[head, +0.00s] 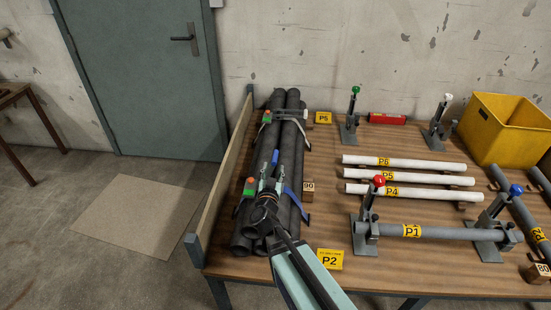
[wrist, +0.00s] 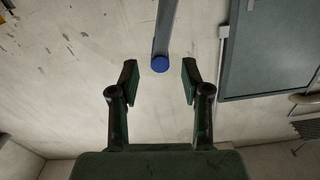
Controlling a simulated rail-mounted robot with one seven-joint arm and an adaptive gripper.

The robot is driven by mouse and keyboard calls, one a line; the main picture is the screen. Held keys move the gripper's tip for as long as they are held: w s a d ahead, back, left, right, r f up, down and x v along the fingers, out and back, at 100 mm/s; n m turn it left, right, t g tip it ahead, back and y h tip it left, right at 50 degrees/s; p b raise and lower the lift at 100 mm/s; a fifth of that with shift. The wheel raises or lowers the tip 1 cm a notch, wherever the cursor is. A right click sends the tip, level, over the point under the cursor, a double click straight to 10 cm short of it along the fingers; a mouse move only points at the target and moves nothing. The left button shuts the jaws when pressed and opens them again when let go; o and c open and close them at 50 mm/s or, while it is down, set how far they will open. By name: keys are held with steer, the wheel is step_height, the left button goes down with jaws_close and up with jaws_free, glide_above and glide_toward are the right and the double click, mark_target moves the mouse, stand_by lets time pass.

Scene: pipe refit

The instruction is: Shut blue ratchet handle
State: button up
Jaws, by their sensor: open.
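The blue ratchet handle (head: 275,157) stands up from the near part of the dark pipe bundle (head: 293,105), with a blue strap (head: 291,196) beside it. In the wrist view it is a grey bar with a blue end (wrist: 160,64). My gripper (head: 269,184) is over the near part of the bundle and hides much of the ratchet. In the wrist view my gripper (wrist: 160,82) is open, with the bar's blue end in the gap between its fingertips. Clear space shows on both sides, and neither finger touches it.
A grey strap (head: 298,119) crosses the bundle's far part. A wooden board (head: 222,170) edges the table on the left. White pipes (head: 405,176), clamps with coloured knobs (head: 367,220) and a yellow crate (head: 500,130) are to the right.

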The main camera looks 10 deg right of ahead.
mark_target(276, 155)
steer(key=p+x, duration=0.1)
steer(key=x, duration=0.7)
steer(key=shift+w+d+p, duration=0.1)
steer(key=shift+w+p, duration=0.2)
steer(key=shift+p, duration=0.05)
jaws_close()
